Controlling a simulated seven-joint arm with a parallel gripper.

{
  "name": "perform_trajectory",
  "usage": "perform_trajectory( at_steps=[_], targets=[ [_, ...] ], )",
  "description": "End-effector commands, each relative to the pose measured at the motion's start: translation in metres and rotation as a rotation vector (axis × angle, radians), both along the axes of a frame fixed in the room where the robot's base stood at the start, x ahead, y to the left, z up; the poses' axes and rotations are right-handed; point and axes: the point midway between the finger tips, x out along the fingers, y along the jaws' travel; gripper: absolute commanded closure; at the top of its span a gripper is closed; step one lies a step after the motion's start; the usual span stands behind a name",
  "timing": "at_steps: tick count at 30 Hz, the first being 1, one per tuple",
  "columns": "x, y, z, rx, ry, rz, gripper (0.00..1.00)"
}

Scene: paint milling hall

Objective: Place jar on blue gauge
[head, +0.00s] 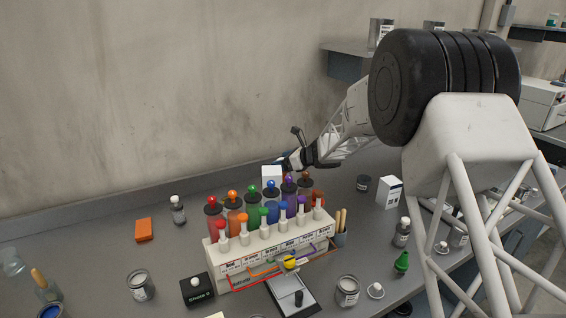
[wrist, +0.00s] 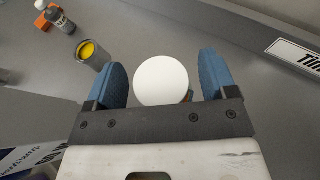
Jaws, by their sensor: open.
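In the wrist view a round white top (wrist: 161,80), perhaps the jar's lid, lies between the blue fingertips of my gripper (wrist: 166,78). The fingers are open, with a gap on each side of it. In the head view my gripper (head: 283,162) is behind the bottle rack, and its fingertips are hard to make out. Glass jars with pale tops stand in front, one at left (head: 140,287) and one at right (head: 347,291). A grey metal plate gauge with a black block (head: 283,285) lies before the rack. I cannot make out a blue gauge.
The white rack (head: 223,263) with several coloured bottles blocks the head view of the bench behind. A white box (head: 271,174) shows behind it. An orange block (head: 144,230) and a white-capped bottle (head: 178,212) stand left. The wrist view shows a yellow-filled can (wrist: 92,54).

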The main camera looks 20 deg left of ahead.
Motion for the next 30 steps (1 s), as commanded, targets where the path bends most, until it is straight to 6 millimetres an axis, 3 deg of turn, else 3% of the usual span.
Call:
perform_trajectory(
  at_steps=[8, 24, 30],
  targets=[
    [-0.003, -0.019, 0.009, 0.000, 0.000, -0.001, 0.22],
    [-0.014, -0.093, 0.041, 0.001, -0.002, -0.002, 0.22],
    [-0.017, -0.106, 0.045, 0.000, 0.000, 0.000, 0.22]
  ],
)
